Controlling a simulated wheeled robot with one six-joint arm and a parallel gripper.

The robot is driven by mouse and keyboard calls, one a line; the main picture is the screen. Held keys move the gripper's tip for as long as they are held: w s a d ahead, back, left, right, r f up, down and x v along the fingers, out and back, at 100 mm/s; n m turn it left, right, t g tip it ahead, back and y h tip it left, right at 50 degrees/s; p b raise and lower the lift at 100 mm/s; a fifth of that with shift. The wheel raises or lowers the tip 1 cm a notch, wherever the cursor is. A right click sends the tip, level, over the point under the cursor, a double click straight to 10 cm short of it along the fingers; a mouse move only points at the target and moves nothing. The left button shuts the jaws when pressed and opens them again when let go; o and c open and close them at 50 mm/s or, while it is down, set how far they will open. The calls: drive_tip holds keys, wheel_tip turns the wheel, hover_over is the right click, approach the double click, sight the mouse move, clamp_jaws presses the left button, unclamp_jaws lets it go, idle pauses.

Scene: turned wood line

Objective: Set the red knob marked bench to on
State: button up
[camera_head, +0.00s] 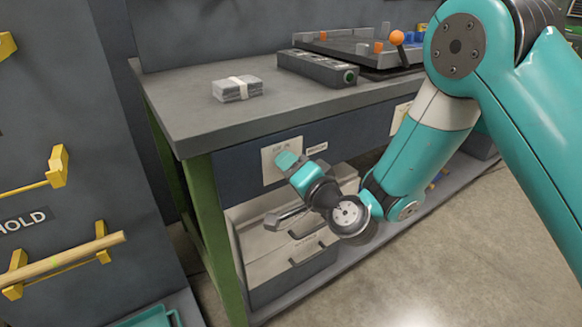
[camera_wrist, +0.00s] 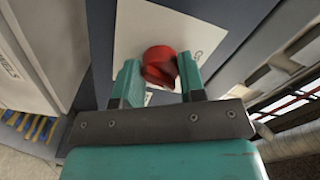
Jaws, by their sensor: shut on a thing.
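The red knob (camera_wrist: 160,66) sits on a white plate (camera_wrist: 128,38) on the bench's front panel. In the wrist view my gripper (camera_wrist: 158,75) has one finger on each side of the knob and is shut on it. In the head view my gripper (camera_head: 288,162) reaches the white plate (camera_head: 270,165) on the panel under the bench top, and it hides the knob. The lettering on the plate is only partly visible, and I cannot read the knob's setting.
The grey bench top (camera_head: 190,125) carries a strapped grey stack (camera_head: 237,88), a dark box with a green button (camera_head: 318,68) and a tray with orange pieces (camera_head: 370,48). Yellow brackets (camera_head: 58,167) project at the left.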

drive_tip(key=shift+d, duration=0.1)
idle(0.3)
drive_tip(key=o, duration=0.9)
